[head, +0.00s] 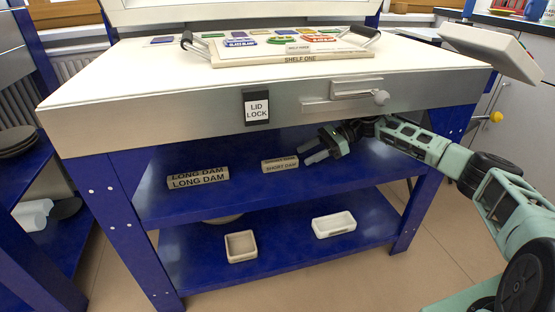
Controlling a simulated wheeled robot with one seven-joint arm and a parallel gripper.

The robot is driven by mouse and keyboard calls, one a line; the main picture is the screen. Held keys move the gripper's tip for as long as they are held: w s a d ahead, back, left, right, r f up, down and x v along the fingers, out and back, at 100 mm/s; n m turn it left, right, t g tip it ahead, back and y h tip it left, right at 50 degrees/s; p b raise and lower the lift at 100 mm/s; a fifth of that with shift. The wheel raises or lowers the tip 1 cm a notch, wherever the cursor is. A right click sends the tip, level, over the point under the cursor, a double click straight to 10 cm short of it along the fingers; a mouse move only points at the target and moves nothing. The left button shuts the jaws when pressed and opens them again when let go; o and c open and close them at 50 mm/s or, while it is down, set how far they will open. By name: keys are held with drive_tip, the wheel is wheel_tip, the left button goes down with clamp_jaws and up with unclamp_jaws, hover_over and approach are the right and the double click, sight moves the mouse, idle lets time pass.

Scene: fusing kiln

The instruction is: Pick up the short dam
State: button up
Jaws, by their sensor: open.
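The short dam (281,166) is a small grey-beige block labelled SHORT DAM. It rests on the upper blue shelf (240,190) under the kiln, near the middle. My gripper (311,151) is open and empty just right of the short dam, its fingers pointing left toward it. A small gap seems to lie between the fingertips and the block, though the depth is hard to judge. The longer block labelled LONG DAM (198,178) lies on the same shelf, further left.
The kiln body (180,118) with its lid lock label (257,108) and latch (355,90) overhangs the shelf closely above my arm. A beige tray (241,234) and a white tray (320,233) sit on the lower shelf. Blue legs (105,205) bound the sides.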

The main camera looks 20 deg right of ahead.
sight(292, 158)
drive_tip(key=b+x, duration=0.1)
drive_tip(key=x, duration=0.4)
drive_tip(key=b+x, duration=0.1)
drive_tip(key=x, duration=0.1)
drive_tip(key=shift+w+a+r+b, duration=0.25)
drive_tip(key=shift+w+a+b, duration=0.05)
clamp_jaws()
